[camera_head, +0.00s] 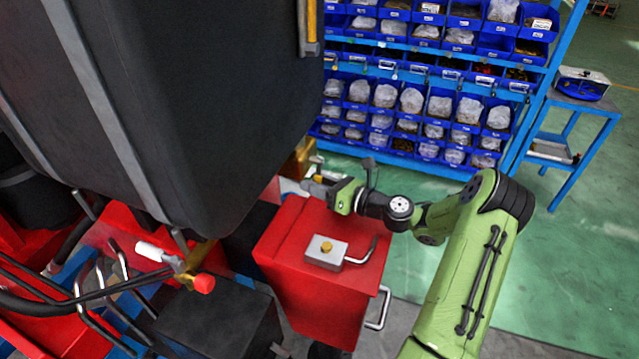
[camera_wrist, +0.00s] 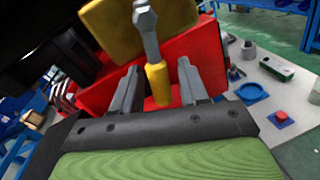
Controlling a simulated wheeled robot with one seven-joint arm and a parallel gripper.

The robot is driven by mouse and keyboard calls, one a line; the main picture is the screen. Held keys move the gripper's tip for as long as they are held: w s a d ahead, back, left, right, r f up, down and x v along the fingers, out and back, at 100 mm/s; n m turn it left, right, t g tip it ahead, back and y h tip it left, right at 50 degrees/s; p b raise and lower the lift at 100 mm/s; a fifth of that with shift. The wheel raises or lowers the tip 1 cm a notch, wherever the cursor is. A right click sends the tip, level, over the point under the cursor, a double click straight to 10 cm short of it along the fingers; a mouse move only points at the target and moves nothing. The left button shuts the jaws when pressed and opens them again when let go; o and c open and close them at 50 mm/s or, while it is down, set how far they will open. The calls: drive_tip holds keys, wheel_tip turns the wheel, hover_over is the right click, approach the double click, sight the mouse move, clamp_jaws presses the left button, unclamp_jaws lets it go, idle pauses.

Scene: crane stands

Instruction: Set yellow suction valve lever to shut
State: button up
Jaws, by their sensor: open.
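In the wrist view a lever (camera_wrist: 157,80) with a yellow sleeve and a grey metal rod stands between the fingers of my gripper (camera_wrist: 158,88). The rod runs up in front of a yellow block (camera_wrist: 118,27). The fingers are apart, one on each side of the yellow sleeve, with a gap visible on both sides. In the head view my gripper (camera_head: 318,187) is just behind the top of a red box, near a yellow-brass block (camera_head: 298,158). The lever itself cannot be made out there.
A red box (camera_head: 320,290) with a grey block and bent handle on top stands in front of my gripper. A large dark tank (camera_head: 200,90) overhangs the left. Blue bin shelving (camera_head: 430,70) stands behind.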

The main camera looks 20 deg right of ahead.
drive_tip(key=b+v, duration=0.1)
drive_tip(key=v, duration=1.4)
drive_tip(key=shift+s+d, duration=0.2)
drive_tip(key=shift+s, duration=0.15)
